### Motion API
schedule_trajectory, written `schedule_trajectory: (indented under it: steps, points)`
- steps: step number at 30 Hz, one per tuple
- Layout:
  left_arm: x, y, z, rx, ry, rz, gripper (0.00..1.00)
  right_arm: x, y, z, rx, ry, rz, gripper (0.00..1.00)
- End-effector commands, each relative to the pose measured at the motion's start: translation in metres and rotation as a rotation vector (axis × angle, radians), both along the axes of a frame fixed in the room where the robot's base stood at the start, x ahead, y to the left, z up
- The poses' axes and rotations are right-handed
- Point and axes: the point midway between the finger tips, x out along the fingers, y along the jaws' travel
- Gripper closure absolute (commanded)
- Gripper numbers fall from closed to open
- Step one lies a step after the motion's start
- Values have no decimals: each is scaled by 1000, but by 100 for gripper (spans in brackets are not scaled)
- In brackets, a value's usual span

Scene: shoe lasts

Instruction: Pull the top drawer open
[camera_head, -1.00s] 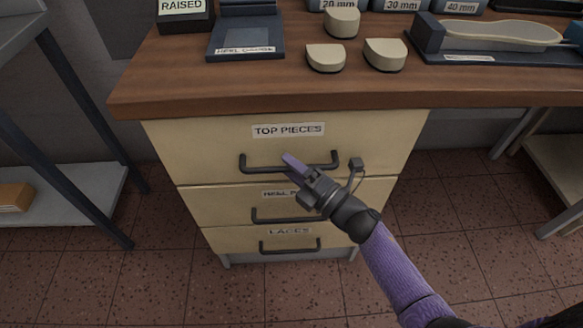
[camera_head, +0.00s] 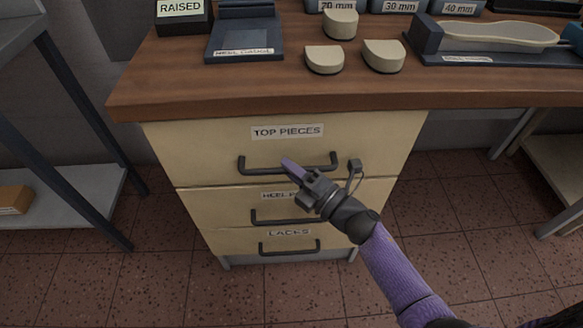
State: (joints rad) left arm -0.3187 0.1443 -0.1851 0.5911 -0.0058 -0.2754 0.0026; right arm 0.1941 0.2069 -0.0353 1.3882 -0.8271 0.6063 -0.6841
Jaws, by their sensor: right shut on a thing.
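The top drawer (camera_head: 200,146) is cream, labelled TOP PIECES, and sits under the wooden bench top. Its front looks flush or nearly flush with the cabinet. A dark bar handle (camera_head: 256,171) runs across it. My right gripper (camera_head: 289,167) reaches in from the lower right, its purple fingertips at the middle of the handle, shut on it. The hand hides part of the handle and part of the label of the drawer below. My left gripper is out of view.
Below are the middle drawer (camera_head: 225,203) and the LACES drawer (camera_head: 235,242), with similar handles. On the bench top (camera_head: 180,80) lie several cream pieces, a heel gauge (camera_head: 243,40) and a RAISED box (camera_head: 184,18). Grey shelving (camera_head: 60,215) stands left. The tiled floor in front is clear.

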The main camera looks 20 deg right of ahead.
Motion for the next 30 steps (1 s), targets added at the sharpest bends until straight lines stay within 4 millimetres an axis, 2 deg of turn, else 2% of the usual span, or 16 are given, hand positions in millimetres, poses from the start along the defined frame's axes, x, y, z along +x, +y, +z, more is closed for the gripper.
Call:
schedule_trajectory:
  steps: [30]
  points:
    - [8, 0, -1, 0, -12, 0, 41, -1, 0, -1, -1, 4, 0, 100]
